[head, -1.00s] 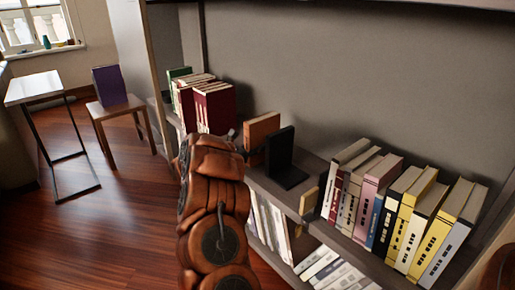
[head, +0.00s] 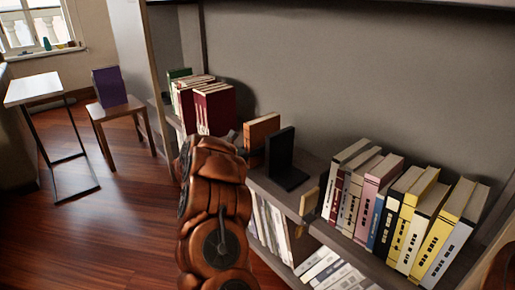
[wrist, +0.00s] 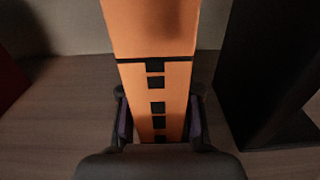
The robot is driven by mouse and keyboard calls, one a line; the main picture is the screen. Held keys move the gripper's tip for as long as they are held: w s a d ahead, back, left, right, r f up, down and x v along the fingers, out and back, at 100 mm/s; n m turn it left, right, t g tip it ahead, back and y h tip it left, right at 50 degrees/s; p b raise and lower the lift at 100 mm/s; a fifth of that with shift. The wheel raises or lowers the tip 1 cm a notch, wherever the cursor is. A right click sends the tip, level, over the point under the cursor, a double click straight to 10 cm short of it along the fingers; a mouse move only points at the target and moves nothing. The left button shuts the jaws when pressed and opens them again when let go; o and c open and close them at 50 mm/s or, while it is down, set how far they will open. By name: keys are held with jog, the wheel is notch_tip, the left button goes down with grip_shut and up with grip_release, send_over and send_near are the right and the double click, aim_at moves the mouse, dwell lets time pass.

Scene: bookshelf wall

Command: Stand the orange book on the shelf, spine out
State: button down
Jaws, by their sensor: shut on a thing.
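The orange book (head: 262,131) is upright on the middle shelf board, between the dark red books and a black bookend (head: 283,158). In the wrist view the orange book (wrist: 155,40) shows its spine with black marks towards my wrist camera. My gripper (wrist: 160,112) is shut on the lower part of the book, one finger on each side. In the head view my arm hides most of the gripper. The book's bottom edge is hidden in the wrist view, so I cannot tell whether it touches the board.
Dark red books (head: 214,108) stand to the left, with a gap before the orange book. The black bookend (wrist: 262,75) is close on the right. Several light and yellow books (head: 405,215) lean further right. A stool (head: 118,108) with a purple book stands at the left.

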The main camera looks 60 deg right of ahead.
jog(key=shift+f, duration=0.1)
dwell(0.3)
jog(key=c, duration=0.7)
grip_release()
jog(key=v, duration=1.2)
